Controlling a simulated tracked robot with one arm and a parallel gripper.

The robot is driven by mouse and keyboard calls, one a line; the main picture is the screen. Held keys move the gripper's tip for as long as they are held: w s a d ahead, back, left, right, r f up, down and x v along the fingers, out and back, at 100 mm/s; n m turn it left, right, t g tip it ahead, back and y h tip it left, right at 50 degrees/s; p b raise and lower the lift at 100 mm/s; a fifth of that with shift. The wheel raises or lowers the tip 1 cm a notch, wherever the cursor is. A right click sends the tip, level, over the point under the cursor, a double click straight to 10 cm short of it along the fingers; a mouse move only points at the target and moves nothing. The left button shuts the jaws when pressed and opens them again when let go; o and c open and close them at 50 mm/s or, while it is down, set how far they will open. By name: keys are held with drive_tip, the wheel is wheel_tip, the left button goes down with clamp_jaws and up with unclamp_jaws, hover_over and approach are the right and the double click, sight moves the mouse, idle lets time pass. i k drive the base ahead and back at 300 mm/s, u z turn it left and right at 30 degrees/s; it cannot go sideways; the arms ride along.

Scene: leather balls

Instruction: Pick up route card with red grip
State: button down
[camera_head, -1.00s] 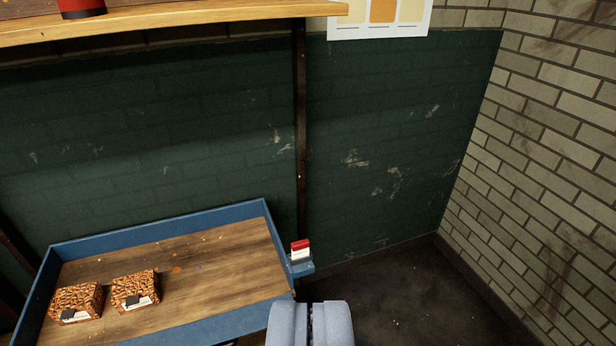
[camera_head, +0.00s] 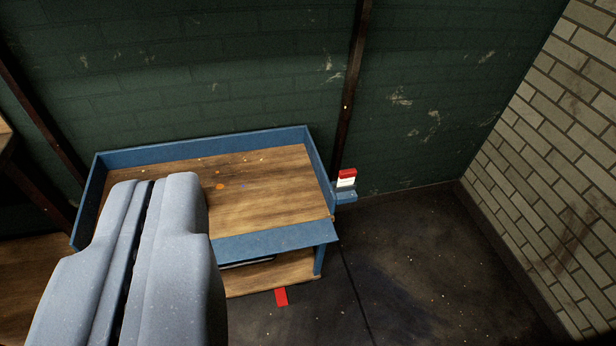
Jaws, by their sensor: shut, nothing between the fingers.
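The white card with a red top (camera_head: 347,178) stands upright in a small blue holder (camera_head: 346,196) on the right side of the blue-rimmed wooden cart (camera_head: 280,243). My gripper (camera_head: 150,188) is large in the left foreground. Its two grey fingers are closed together with nothing between them. It is well to the left of the card, apart from it, and covers the left part of the cart top.
A flat red piece (camera_head: 281,297) shows below the cart's front edge, by the lower shelf (camera_head: 275,275). Dark floor (camera_head: 420,260) lies open right of the cart. A green wall stands behind and a pale brick wall (camera_head: 560,150) at the right.

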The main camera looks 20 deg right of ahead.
sight(345, 177)
drive_tip(key=k, duration=0.9)
drive_tip(key=z, duration=0.55)
drive_tip(key=i, duration=1.05)
drive_tip(key=u, duration=0.05)
